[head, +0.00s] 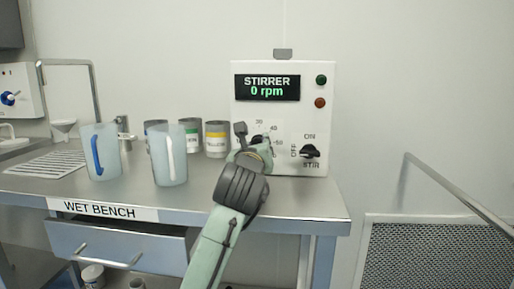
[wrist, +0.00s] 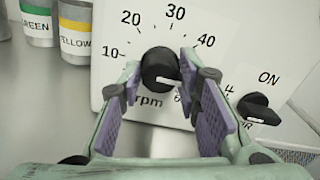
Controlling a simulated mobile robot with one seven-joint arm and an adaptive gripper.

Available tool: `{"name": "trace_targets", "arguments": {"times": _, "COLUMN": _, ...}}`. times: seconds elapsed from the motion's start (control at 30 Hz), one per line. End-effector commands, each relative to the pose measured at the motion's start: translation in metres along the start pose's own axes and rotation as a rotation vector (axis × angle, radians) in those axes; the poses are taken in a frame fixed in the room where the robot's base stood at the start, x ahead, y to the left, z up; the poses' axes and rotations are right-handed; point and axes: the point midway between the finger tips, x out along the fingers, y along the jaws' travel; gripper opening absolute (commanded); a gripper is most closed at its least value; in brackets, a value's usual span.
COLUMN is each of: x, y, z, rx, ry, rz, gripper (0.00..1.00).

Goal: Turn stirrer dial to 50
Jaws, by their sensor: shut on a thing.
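The stirrer dial (wrist: 160,66) is a round black knob on the white stirrer box (head: 322,105). In the wrist view the numbers 10 to 40 show around it; the right finger hides the scale on that side. The dial's white mark points right and slightly down. My gripper (wrist: 161,64) is shut on the dial, one finger on each side. In the head view my gripper (head: 254,142) covers most of the dial. The display (head: 267,88) reads STIRRER 0 rpm. The black STIR switch (head: 310,151) is right of the dial and also shows in the wrist view (wrist: 258,108).
Two frosted jugs (head: 170,160) (head: 100,155) stand on the wet bench (head: 330,205) to the left. Several labelled containers (head: 216,138) stand behind them, near the box. An open drawer (head: 118,243) is below. A rail (head: 455,190) is at the right.

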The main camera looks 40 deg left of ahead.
Motion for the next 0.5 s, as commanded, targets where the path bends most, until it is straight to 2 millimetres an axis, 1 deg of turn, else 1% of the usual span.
{"name": "trace_targets", "arguments": {"times": 0.33, "x": 0.0, "y": 0.0003, "z": -0.0006, "rx": 0.002, "ry": 0.002, "rz": 0.001, "gripper": 0.03}}
{"name": "trace_targets", "arguments": {"times": 0.37, "x": 0.0, "y": 0.0002, "z": -0.0007, "rx": 0.002, "ry": 0.002, "rz": 0.001, "gripper": 0.32}}
{"name": "trace_targets", "arguments": {"times": 0.5, "x": 0.0, "y": 0.0002, "z": -0.0005, "rx": 0.001, "ry": 0.001, "rz": 0.0, "gripper": 0.41}}
